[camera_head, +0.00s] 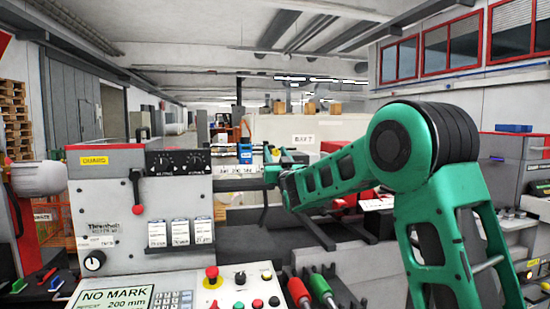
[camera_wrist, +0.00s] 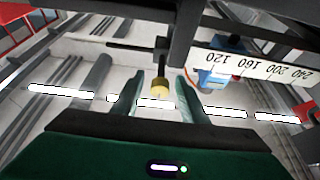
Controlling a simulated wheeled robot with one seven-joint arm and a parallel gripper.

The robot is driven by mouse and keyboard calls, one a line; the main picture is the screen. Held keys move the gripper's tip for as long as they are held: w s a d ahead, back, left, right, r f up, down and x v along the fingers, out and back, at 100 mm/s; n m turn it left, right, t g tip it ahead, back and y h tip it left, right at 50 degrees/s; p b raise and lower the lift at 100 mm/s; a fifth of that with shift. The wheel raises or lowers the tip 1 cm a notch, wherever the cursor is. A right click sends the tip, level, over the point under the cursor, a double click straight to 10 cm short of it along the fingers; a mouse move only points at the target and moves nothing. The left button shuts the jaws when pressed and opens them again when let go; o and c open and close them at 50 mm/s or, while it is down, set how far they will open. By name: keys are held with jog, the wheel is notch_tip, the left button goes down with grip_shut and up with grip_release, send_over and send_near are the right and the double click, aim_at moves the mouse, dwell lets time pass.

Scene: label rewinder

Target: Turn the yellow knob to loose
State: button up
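The yellow knob (camera_wrist: 160,90) shows in the wrist view as a small yellow cylinder on a thin dark stem, near the middle of the picture. My gripper (camera_wrist: 158,88) is open, with one finger on each side of the knob and a visible gap to both. I cannot tell how deep the knob sits between the fingertips.
A white scale bar (camera_wrist: 262,68) with printed numbers runs right of the knob, with a blue part (camera_wrist: 226,70) below it. In the head view the grey control cabinet (camera_head: 125,220) stands at left. Red and green handles (camera_head: 300,293) stick up at front.

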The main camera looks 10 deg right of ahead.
grip_shut()
jog(key=shift+n, duration=0.4)
jog(key=n+y, duration=0.3)
jog(key=n, duration=0.2)
jog(key=n+g+y, duration=0.1)
jog(key=n, duration=0.2)
jog(key=n+g+y, duration=0.1)
jog(key=n, duration=0.2)
jog(key=shift+y, duration=0.4)
jog(key=n+g, duration=0.1)
jog(key=n, duration=0.2)
jog(key=n+g+y, duration=0.1)
jog(key=n, duration=0.3)
jog(key=shift+g, duration=0.3)
jog(key=shift+a+f+n+g, duration=0.15)
jog(key=shift+n+g, duration=0.45)
jog(key=shift+n, duration=1.2)
jog(key=shift+f, duration=0.1)
